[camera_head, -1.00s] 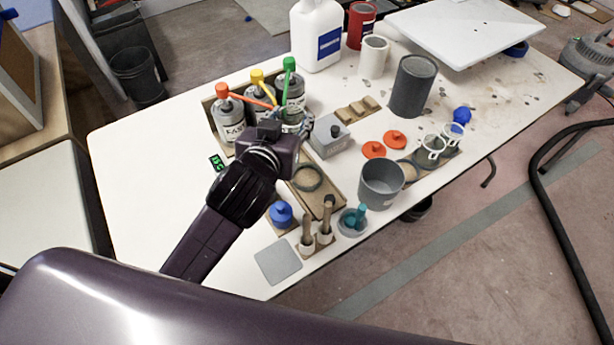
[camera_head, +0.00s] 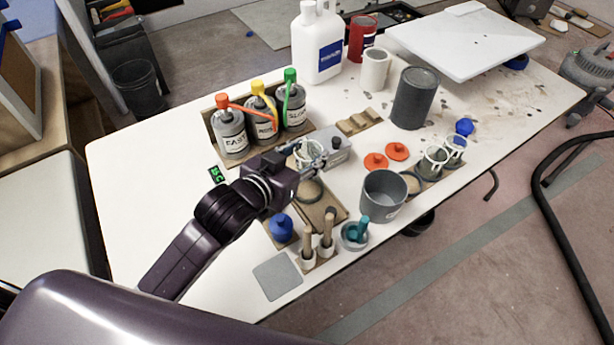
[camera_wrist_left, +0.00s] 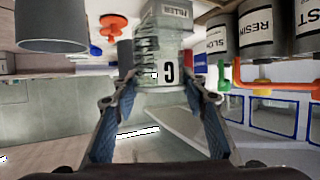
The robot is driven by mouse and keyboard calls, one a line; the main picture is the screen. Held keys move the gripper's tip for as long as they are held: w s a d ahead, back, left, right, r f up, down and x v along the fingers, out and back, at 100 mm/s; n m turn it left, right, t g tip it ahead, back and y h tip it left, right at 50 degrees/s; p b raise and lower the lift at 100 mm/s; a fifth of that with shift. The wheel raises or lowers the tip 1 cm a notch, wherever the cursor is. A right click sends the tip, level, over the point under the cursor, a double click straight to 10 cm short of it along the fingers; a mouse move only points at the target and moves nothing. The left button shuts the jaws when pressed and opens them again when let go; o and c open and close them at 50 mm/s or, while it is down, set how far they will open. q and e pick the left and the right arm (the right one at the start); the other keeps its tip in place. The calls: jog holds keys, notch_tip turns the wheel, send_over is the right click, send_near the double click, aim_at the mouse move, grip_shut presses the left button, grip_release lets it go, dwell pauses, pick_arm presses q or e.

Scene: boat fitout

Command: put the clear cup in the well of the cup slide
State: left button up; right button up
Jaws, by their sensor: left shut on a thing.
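The clear cup (camera_head: 306,151) is a see-through cup with marked rings, held in my left gripper (camera_head: 316,160). In the left wrist view the cup (camera_wrist_left: 147,48) stands between the fingertips of the gripper (camera_wrist_left: 160,95), which is shut on it. The cup slide (camera_head: 323,212) appears to be the long wooden board with a dark ring around its well (camera_head: 308,190). The cup is beyond the ring in the head view, apart from it; its exact height is unclear. My wrist hides part of the board. My right gripper is out of view.
Behind the gripper stand pump bottles (camera_head: 268,124) in a wooden rack. A grey box (camera_head: 338,150) is close beside the gripper. A grey pot (camera_head: 383,196), a blue-lidded jar (camera_head: 281,228) and brushes (camera_head: 317,240) surround the board. Free tabletop lies at the left (camera_head: 140,175).

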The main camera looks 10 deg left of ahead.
pick_arm(q)
notch_tip(320, 180, down, 8)
jog(key=shift+r+b, duration=0.2)
jog(key=shift+b, duration=0.15)
jog(key=o, duration=1)
jog(key=shift+f, duration=0.1)
jog(key=shift+v, duration=6.05)
jog(key=shift+d, duration=0.1)
